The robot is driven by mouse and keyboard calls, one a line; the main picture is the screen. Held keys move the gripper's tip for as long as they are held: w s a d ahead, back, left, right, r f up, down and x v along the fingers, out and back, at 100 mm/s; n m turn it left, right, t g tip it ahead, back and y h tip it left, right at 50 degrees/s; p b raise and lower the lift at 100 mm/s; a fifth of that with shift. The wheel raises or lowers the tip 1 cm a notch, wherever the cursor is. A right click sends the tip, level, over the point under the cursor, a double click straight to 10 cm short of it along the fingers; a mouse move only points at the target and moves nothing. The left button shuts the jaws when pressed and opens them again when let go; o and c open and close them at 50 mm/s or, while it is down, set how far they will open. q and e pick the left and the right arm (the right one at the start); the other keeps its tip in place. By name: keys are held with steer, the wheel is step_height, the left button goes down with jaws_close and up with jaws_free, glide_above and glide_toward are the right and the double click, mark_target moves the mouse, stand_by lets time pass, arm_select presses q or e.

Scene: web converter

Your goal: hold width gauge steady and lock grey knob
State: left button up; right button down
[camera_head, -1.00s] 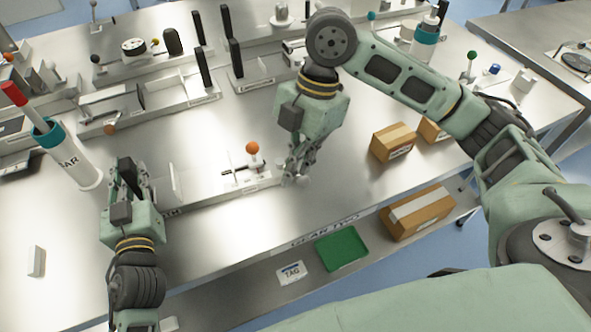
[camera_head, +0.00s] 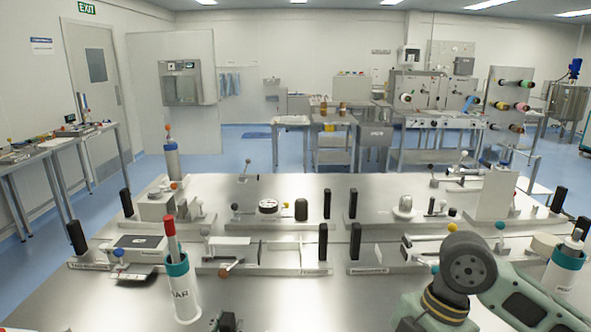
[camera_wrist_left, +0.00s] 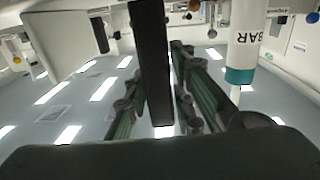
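In the head view only a dark tip of my left gripper (camera_head: 226,322) shows at the bottom edge. In the left wrist view its two fingers (camera_wrist_left: 158,90) press from both sides on a black upright handle (camera_wrist_left: 150,35). A pale upright plate (camera_wrist_left: 80,35) stands beside it. My right arm shows at the lower right of the head view, but its gripper is out of frame. Grey ball knobs show on the bench, one at the left (camera_head: 205,231) and one by a round dial (camera_head: 235,207). I cannot tell which fixture is the width gauge.
A red-topped BAR cylinder (camera_head: 181,285) stands near the front left. It also shows in the left wrist view (camera_wrist_left: 244,40). Several fixtures with black handles (camera_head: 323,241) fill the bench. A teal-collared cylinder (camera_head: 567,262) stands at the right. Bare bench (camera_head: 330,295) lies in front.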

arm_select(q)
steer(key=o, duration=0.4)
steer(key=shift+w, duration=0.15)
steer(key=shift+c, duration=0.2)
steer(key=shift+r, duration=0.15)
steer(key=s, duration=1.2)
steer(key=shift+a, duration=0.4)
